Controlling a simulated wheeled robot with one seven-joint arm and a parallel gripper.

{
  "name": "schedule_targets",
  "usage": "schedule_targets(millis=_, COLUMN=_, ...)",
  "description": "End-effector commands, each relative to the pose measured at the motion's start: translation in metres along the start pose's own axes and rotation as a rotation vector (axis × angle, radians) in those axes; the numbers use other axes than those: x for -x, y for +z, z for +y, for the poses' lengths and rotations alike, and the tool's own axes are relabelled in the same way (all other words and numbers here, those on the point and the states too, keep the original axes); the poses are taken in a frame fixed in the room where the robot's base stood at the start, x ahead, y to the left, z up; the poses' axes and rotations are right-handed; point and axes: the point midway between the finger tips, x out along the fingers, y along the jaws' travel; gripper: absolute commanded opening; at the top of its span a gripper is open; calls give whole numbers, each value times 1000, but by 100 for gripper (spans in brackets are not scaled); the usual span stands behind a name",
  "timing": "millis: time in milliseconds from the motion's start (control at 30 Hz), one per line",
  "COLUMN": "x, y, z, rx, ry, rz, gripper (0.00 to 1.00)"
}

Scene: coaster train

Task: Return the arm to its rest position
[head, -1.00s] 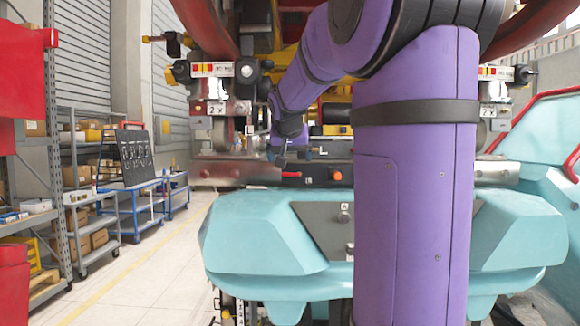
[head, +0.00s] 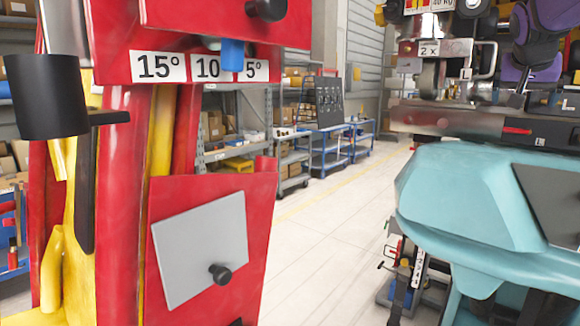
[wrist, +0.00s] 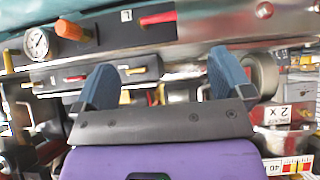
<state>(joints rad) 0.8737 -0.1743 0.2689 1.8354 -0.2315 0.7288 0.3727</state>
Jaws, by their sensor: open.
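My gripper (wrist: 160,88) shows in the wrist view with its two blue-grey fingers spread wide apart and nothing between them. Behind the fingers is the machinery of the coaster train, with a dark panel (wrist: 95,72) carrying small coloured levers. In the head view my purple arm shows only in part at the top right edge, in front of the train; the gripper itself is not visible there. The train's turquoise body (head: 470,195) fills the right side of the head view.
A red and yellow stand (head: 205,195) with 15°, 10 and 5° labels is close on the left. Shelves (head: 240,130) and blue carts (head: 330,145) stand further back. Clear pale floor (head: 335,220) lies between the stand and the train. A gauge (wrist: 38,42) shows in the wrist view.

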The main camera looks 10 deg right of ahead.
Motion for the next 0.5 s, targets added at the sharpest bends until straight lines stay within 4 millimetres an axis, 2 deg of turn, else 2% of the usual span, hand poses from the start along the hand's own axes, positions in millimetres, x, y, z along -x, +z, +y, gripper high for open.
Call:
schedule_targets(millis=167, x=22, y=37, z=-27, rx=74, ry=-45, rz=-27, gripper=97)
schedule_targets(millis=300, x=49, y=91, z=-51, rx=173, ry=-108, rz=-68, gripper=97)
schedule_targets(millis=500, x=84, y=173, z=-68, rx=318, ry=-209, rz=-128, gripper=97)
